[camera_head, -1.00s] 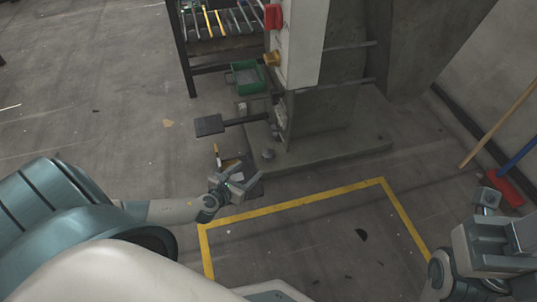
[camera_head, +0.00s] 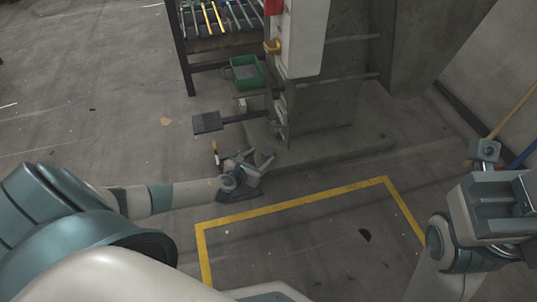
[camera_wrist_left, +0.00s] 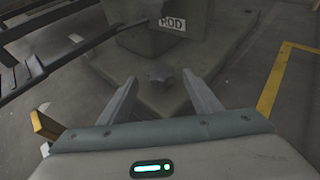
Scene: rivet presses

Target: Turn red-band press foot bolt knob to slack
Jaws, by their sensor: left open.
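The press (camera_head: 300,40) stands on a grey base plate (camera_head: 340,148), with a red part (camera_head: 273,7) at the top of its visible front. In the left wrist view a grey, star-shaped knob (camera_wrist_left: 158,75) sits on the base plate (camera_wrist_left: 205,65), ahead of my fingers. My left gripper (camera_head: 261,160) is open and empty at the plate's front corner. Its two fingers point towards the knob, one to each side in the wrist view. In the head view the gripper hides the knob. My right gripper (camera_head: 487,155) is at the far right, its jaws unclear.
A foot pedal (camera_head: 207,122) juts left from the press, close beyond my left gripper. A green bin (camera_head: 246,72) and a rack (camera_head: 215,45) stand behind. A broom handle (camera_head: 515,108) leans at the right.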

